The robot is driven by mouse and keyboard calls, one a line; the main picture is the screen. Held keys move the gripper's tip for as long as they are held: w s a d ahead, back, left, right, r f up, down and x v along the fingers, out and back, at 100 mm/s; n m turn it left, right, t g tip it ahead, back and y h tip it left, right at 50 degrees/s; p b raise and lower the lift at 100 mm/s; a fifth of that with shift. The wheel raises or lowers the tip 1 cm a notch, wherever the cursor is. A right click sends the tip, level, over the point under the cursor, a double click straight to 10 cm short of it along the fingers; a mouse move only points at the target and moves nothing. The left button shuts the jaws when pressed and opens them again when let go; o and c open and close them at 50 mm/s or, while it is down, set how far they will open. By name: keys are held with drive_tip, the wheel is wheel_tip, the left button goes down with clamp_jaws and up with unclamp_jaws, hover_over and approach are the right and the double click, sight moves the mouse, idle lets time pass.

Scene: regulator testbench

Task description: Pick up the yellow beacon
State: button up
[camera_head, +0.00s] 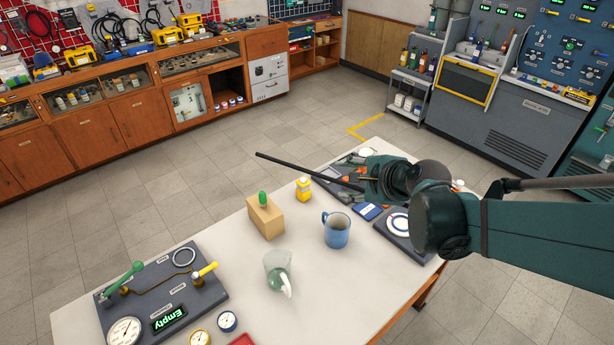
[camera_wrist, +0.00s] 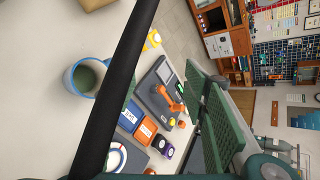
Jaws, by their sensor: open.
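The yellow beacon (camera_head: 303,188) stands upright near the far edge of the white table, between a tan block and the dark panel. In the wrist view a small yellow piece (camera_wrist: 153,39), likely the beacon, shows just right of a black bar and is partly hidden. My gripper (camera_head: 350,174) is above the table, to the right of the beacon and apart from it. It is open, with nothing seen held in it. A long dark rod extends left from the gripper area, passing above and behind the beacon in the picture.
A blue mug (camera_head: 336,232), a tan block with a green top (camera_head: 265,217) and a clear jug (camera_head: 278,270) stand near the beacon. A gauge panel (camera_head: 150,300) is at the left. Dark devices and a round dial lie under my arm. Bare tabletop lies left of the block.

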sight(305, 183)
drive_tip(key=w+a+f+m+t+y+b, duration=0.1)
drive_tip(key=w+a+f+m+y+b, duration=0.2)
drive_tip(key=w+a+f+m, duration=0.6)
drive_tip(key=shift+w+f+m+b, duration=0.65)
drive_tip(key=shift+f+m+b, duration=0.6)
drive_tip(key=shift+f, duration=0.9)
drive_tip(key=shift+a, duration=0.1)
drive_tip(key=shift+x, duration=1.25)
drive_tip(key=shift+a, duration=0.1)
drive_tip(key=shift+b+x, duration=0.95)
drive_tip(key=shift+x, duration=1.6)
drive_tip(key=shift+a+r, duration=0.1)
drive_tip(key=shift+r, duration=0.1)
drive_tip(key=c, duration=1)
